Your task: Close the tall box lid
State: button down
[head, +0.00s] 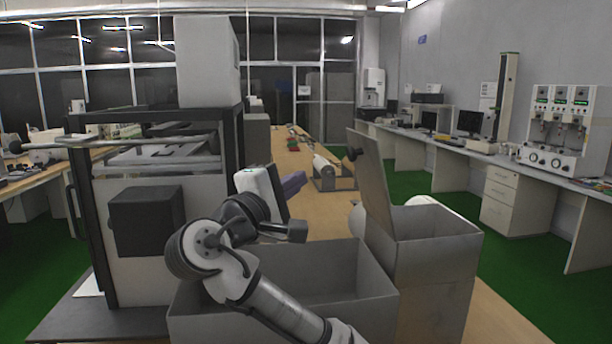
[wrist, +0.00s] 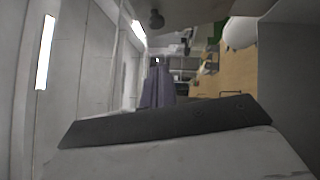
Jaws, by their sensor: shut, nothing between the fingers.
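The tall box (head: 435,275) stands at the right of the bench. Its lid (head: 373,180) is open, standing nearly upright and tilted slightly left from the box's left edge. A dark round knob (head: 354,154) sticks out from the lid's left face; it also shows at the top of the wrist view (wrist: 157,18). My gripper (head: 293,184) has purple fingers and is left of the lid, apart from it. In the wrist view the fingers (wrist: 157,88) are together and empty.
A lower open box (head: 290,318) stands left of the tall box, under my arm. A black-framed machine (head: 150,230) stands close on the left. Rollers (head: 333,172) sit farther along the wooden bench (head: 325,220). Air between gripper and lid looks clear.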

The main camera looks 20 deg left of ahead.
jog(key=w+d+r+p, duration=0.2)
jog(key=w+d+p, duration=0.1)
jog(key=w, duration=0.7)
jog(key=shift+d+p, duration=0.35)
jog(key=shift+d, duration=0.2)
jog(key=shift+r, duration=0.1)
